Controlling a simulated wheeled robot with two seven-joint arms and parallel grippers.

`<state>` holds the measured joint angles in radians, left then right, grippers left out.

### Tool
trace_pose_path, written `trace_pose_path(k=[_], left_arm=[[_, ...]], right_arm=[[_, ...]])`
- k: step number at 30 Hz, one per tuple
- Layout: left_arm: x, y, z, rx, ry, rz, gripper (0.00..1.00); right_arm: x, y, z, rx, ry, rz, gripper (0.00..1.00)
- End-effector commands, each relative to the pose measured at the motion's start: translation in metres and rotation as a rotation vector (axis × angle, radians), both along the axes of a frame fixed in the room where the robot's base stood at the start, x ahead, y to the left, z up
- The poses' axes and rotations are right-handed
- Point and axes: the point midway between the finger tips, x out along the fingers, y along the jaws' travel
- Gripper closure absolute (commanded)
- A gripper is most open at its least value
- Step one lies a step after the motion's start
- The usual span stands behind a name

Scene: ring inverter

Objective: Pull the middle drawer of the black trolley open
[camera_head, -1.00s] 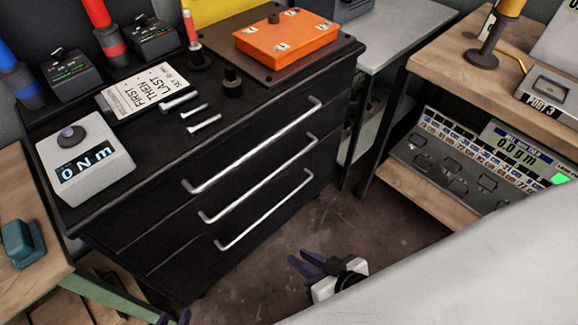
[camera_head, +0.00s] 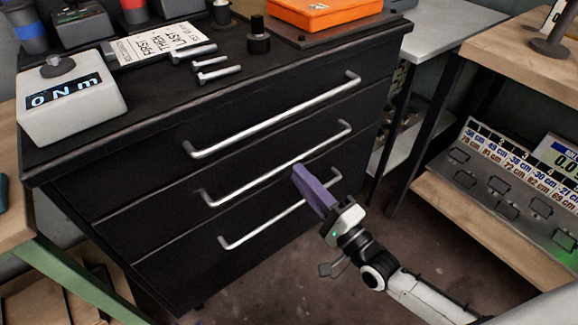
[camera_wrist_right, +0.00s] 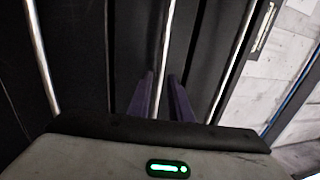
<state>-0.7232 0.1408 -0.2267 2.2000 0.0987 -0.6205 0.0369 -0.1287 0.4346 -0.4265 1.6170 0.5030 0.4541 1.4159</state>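The black trolley (camera_head: 110,190) stands with its drawers shut, each with a silver bar handle. The middle drawer's handle (camera_head: 250,183) runs slantwise across its front. My right gripper (camera_head: 312,188), with purple fingers, is in front of the trolley near the right part of the middle and bottom handles. In the right wrist view its two fingers (camera_wrist_right: 161,85) are apart, and the middle handle (camera_wrist_right: 163,45) shows in line with the gap between them. I cannot tell whether the fingertips reach past the bar. My left gripper is not in view.
The top handle (camera_head: 280,115) and bottom handle (camera_head: 260,226) lie close on either side. A torque display box (camera_head: 70,105), bolts and an orange case (camera_head: 305,12) sit on the trolley top. A wooden bench (camera_head: 500,50) stands at right. The floor before the trolley is clear.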

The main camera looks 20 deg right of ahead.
Motion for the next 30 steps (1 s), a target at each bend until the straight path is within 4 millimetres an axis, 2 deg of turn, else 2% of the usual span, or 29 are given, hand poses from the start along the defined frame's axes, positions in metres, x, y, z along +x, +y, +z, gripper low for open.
trace_pose_path(k=[3, 10, 20, 24, 30], left_arm=[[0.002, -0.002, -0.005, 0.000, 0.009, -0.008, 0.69], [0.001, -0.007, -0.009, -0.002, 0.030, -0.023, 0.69], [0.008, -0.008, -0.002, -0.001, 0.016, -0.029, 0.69], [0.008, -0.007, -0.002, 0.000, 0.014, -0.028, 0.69], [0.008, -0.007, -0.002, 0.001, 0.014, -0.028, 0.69]], right_arm=[[0.021, 0.008, 0.004, 0.001, -0.003, -0.001, 0.81], [0.045, 0.017, 0.008, -0.001, 0.001, 0.000, 0.81], [0.049, 0.018, 0.010, -0.002, 0.002, 0.000, 0.81], [0.049, 0.018, 0.010, -0.003, 0.001, 0.000, 1.00], [0.049, 0.018, 0.010, -0.003, 0.001, 0.000, 1.00]])
